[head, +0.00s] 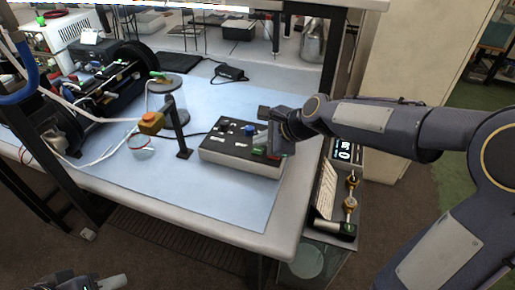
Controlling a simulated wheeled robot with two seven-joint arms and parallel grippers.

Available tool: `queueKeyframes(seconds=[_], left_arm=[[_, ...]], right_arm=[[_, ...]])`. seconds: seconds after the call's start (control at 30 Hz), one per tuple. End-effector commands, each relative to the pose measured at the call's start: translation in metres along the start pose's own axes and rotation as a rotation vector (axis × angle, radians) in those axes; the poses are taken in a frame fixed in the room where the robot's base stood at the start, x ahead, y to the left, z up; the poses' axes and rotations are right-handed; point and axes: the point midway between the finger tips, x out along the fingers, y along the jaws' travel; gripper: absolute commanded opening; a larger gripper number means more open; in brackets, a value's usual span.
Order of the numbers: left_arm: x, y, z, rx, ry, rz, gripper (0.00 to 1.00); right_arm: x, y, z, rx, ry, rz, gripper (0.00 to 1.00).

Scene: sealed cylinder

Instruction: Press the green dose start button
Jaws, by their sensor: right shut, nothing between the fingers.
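A control box (226,163) with a black top and light sides sits on the blue mat near the table's right edge. A small green button (257,152) shows at the right end of its top, with a blue knob (250,129) behind it. My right gripper (262,141) is shut and empty, pointing left just above the right end of the box. Its fingers are very close to the green button; I cannot tell whether they touch it. My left gripper (112,282) is low at the bottom left edge, away from the table, only partly in frame.
Black apparatus and tubing fill the table's left side. The front of the blue mat (210,205) is clear. A panel with gauges (350,190) is right of the table.

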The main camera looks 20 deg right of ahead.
Motion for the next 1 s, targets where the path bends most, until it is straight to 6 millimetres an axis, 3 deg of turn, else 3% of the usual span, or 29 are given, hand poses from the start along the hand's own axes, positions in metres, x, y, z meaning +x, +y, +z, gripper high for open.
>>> queueKeyframes(seconds=[0.47, 1.0], left_arm=[[-0.041, 0.019, -0.021, 0.000, 0.000, 0.000, 0.35], [-0.041, 0.019, -0.021, 0.000, 0.000, 0.000, 0.35]], right_arm=[[-0.033, -0.024, 0.024, 0.001, 0.000, 0.000, 0.00], [-0.033, -0.024, 0.024, 0.000, 0.000, 0.000, 0.00]])
